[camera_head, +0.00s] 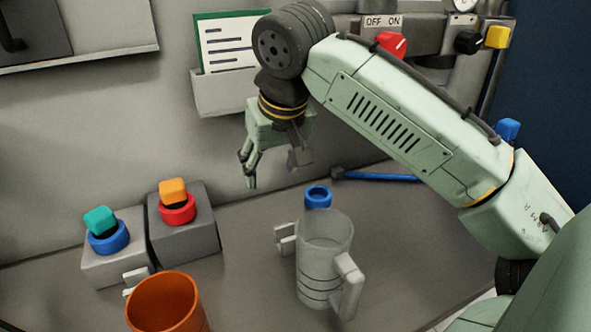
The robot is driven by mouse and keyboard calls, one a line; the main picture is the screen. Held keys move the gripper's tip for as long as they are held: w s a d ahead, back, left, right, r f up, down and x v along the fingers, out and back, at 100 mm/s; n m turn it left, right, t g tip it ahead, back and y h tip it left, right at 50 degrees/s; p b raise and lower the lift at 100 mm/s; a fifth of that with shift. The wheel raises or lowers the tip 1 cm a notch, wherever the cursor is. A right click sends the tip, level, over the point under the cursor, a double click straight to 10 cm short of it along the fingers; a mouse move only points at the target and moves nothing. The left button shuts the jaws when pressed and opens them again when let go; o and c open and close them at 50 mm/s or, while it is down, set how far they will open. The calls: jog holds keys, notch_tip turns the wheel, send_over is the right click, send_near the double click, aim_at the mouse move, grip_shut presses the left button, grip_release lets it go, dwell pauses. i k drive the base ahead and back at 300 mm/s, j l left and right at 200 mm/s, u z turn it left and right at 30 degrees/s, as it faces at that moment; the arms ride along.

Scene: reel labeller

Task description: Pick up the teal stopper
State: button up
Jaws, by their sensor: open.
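The teal stopper (100,220) sits in a blue ring (108,238) on top of a grey block (115,264) at the left of the worktop. It is a rounded cube, slightly tilted, with a dark part beneath it. My gripper (248,170) is open and empty, with its fingers pointing down. It hangs above the back of the worktop, to the right of the teal stopper and apart from it. Part of my gripper's far side is hidden.
An orange stopper (173,190) in a red ring stands on a neighbouring grey block (183,240). An orange cup (167,303) stands in front. A clear two-handled cup (325,262), a loose blue ring (318,196) and a blue-handled tool (380,176) are to the right. A wall is behind.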

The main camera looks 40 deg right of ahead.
aim_at(101, 220)
jog(key=k+l, duration=1.25)
jog(key=k, duration=0.1)
